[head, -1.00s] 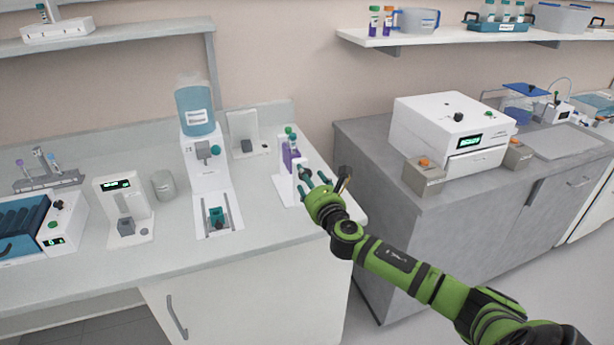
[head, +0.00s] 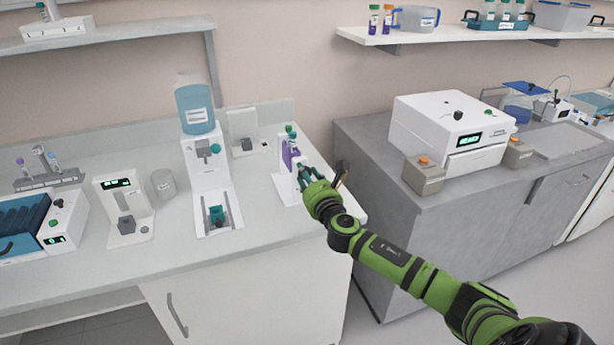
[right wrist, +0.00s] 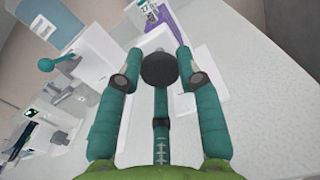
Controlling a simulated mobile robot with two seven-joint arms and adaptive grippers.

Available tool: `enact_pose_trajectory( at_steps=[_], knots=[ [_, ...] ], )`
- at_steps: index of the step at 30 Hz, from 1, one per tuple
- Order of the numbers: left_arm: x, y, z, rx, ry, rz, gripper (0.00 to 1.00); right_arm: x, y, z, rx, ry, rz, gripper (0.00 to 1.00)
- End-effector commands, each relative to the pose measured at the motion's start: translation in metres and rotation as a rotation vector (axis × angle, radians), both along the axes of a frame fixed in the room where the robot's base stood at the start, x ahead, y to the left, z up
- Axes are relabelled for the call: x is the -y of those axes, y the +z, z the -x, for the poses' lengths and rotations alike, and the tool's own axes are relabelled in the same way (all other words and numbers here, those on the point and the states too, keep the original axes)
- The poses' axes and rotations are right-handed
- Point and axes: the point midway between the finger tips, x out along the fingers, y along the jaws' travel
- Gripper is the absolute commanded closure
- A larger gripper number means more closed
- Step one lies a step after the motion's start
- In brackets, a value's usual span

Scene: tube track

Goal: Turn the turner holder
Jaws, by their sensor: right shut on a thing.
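The turner holder (head: 285,180) is a white stand on the right end of the left bench, with a purple tube (head: 291,156) upright in it. My right gripper (head: 302,174) is at the stand's right side. In the right wrist view its teal fingers (right wrist: 158,58) are on either side of a dark round knob (right wrist: 158,70), shut on it. The purple part (right wrist: 164,17) and white body of the holder show beyond the fingertips. The exact finger contact is hard to see. My left gripper is not in view.
A white dispenser with a blue bottle (head: 196,108) stands left of the holder. A small white plate device (head: 245,125) is behind it. A grey cabinet with a white machine (head: 450,125) stands to the right. The bench front between them is clear.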

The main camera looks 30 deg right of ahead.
Motion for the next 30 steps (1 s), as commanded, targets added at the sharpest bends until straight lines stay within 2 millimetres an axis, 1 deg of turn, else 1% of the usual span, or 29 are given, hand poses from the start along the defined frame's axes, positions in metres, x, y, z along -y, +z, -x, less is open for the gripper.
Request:
enact_pose_trajectory(
  at_steps=[11, 30],
  knots=[
    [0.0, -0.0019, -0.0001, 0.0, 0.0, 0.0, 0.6, -0.0004, -0.0001, 0.0, 0.03, 0.001, -0.122, 0.97],
    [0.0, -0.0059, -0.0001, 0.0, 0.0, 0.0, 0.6, -0.0005, 0.0006, -0.0002, 0.107, 0.001, -0.436, 0.97]
  ],
)
